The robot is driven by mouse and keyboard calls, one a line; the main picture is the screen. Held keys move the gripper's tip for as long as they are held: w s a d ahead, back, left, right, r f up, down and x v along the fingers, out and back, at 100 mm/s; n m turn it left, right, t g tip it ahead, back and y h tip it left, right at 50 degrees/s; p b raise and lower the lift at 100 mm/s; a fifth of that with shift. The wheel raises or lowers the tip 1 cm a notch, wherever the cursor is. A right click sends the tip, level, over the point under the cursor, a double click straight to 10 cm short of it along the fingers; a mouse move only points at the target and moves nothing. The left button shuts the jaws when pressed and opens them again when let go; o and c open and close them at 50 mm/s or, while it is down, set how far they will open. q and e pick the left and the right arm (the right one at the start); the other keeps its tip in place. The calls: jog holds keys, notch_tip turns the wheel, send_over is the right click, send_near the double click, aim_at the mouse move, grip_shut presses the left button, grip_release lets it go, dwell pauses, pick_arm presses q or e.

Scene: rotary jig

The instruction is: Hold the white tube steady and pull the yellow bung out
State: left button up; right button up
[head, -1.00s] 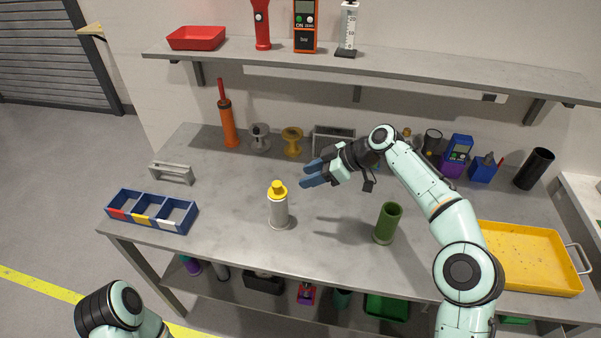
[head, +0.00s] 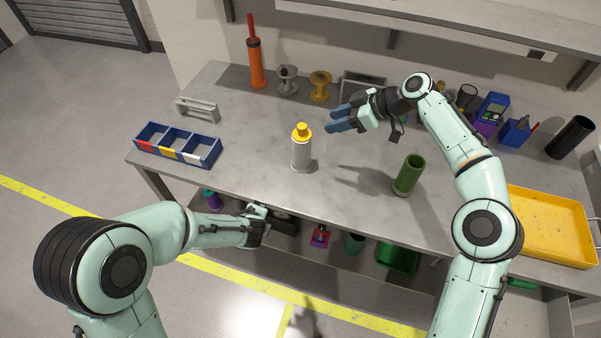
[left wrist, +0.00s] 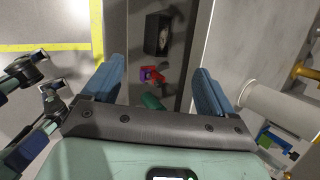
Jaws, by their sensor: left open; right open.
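The white tube (head: 302,156) stands upright on the grey bench (head: 235,120), with the yellow bung (head: 302,131) in its top. My right gripper (head: 333,119) is open and empty, beyond and to the right of the bung, apart from it. My left gripper (head: 257,216) is near the bench's front edge, nearer to me and to the left of the tube, not touching it. In the left wrist view its two blue fingers (left wrist: 155,90) are spread with nothing between them. A pale cylinder that looks like the tube (left wrist: 268,104) lies beyond the right finger there.
A green cylinder (head: 408,175) stands to the right of the tube. A blue divided tray (head: 176,158) is at the left, a yellow tray (head: 550,225) at the right. Several items line the back. Bench around the tube is clear. A lower shelf holds a black box (left wrist: 158,35).

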aim_at(302, 150)
pick_arm(q)
jog(key=w+d+r+m+t, duration=0.1)
jog(key=w+d+m, duration=0.1)
jog(key=m, duration=0.1)
jog(key=w+d+r+m+t, duration=0.2)
jog(key=m, duration=0.1)
jog(key=w+d+r+m+t, duration=0.1)
jog(key=w+d+r+m, duration=0.1)
jog(key=m, duration=0.1)
jog(key=shift+w+d+t, duration=0.15)
jog(key=shift+d+t, duration=0.15)
jog(key=w+d+r+m+t+h, duration=0.1)
jog(key=w+d+r+m+t, duration=0.2)
jog(key=d+r+m, duration=0.25)
jog(key=x, duration=0.8)
jog(key=f+x, duration=0.1)
jog(key=x, duration=0.4)
jog(key=shift+s+d, duration=0.15)
jog(key=shift+d, duration=0.25)
